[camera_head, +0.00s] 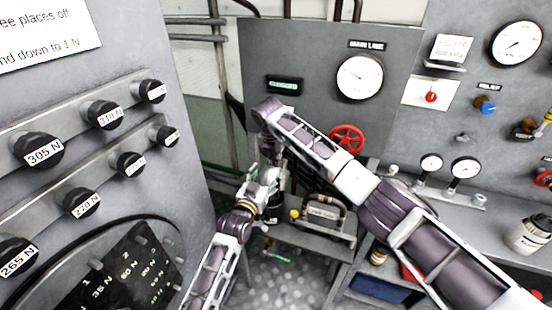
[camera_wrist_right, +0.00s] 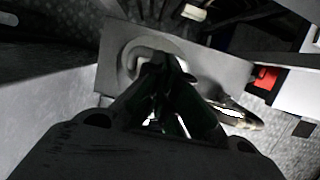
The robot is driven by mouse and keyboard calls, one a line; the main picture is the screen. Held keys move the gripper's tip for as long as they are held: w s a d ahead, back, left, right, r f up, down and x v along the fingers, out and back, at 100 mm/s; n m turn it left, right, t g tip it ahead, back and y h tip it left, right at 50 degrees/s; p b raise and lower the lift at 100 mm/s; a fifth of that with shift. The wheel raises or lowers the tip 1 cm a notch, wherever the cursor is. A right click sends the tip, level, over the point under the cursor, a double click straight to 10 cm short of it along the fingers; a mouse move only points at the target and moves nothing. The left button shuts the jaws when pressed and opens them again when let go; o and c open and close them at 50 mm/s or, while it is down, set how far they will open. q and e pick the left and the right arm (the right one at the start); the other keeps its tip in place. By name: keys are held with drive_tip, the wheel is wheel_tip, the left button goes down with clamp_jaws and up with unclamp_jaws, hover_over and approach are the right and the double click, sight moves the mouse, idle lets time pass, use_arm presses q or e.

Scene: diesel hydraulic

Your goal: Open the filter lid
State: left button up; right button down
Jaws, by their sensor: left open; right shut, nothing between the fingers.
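In the right wrist view, the fingers of my right gripper (camera_wrist_right: 163,65) are together and empty. They are over a flat grey surface (camera_wrist_right: 228,72) with a pale round part (camera_wrist_right: 132,52) on it. I cannot tell whether that part is the filter lid, or whether the fingers touch it. In the head view, my right arm reaches across the middle and bends down to a dark gripper end (camera_head: 272,208) by the low bench. My left arm (camera_head: 238,222) rises from the bottom and overlaps it there, so I cannot make out the left gripper's fingers.
A labelled case with a handle (camera_head: 325,214) stands on the low grey bench (camera_head: 312,237). A red valve wheel (camera_head: 347,138) and the main line gauge (camera_head: 360,78) are on the wall behind. A panel with black knobs (camera_head: 42,150) stands at left.

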drive_tip(key=shift+s+d+f, duration=0.1)
drive_tip(key=shift+s+f, duration=0.1)
drive_tip(key=shift+f, duration=0.1)
drive_tip(key=shift+s+a+r, duration=0.1)
drive_tip(key=shift+s+a, duration=0.05)
drive_tip(key=shift+s, duration=0.25)
drive_tip(key=shift+s+a+r, duration=0.1)
drive_tip(key=shift+s+a, duration=0.05)
drive_tip(key=shift+s, duration=0.25)
drive_tip(key=shift+s+a+r, duration=0.3)
drive_tip(key=shift+s+r, duration=0.2)
drive_tip(key=shift+s, duration=0.2)
drive_tip(key=shift+s+a+r, duration=0.25)
drive_tip(key=shift+s+r, duration=0.25)
drive_tip(key=shift+s, duration=0.15)
drive_tip(key=v, duration=1)
drive_tip(key=shift+w+d+r+m+t+y, duration=0.7)
drive_tip(key=shift+w+r+m+y, duration=0.7)
drive_tip(key=shift+r+m, duration=1.25)
drive_tip(key=shift+w+d+r+m+t+y, duration=0.5)
drive_tip(key=shift+w+r+m+t+y, duration=0.85)
drive_tip(key=shift+m, duration=2.05)
drive_tip(key=shift+w+d+r+m+t+y, duration=0.35)
drive_tip(key=shift+w+d+r+m+y, duration=0.35)
drive_tip(key=shift+w+r+m, duration=1.7)
drive_tip(key=shift+s+a+r+m, duration=0.2)
drive_tip(key=shift+s+m, duration=0.2)
drive_tip(key=shift+m, duration=0.25)
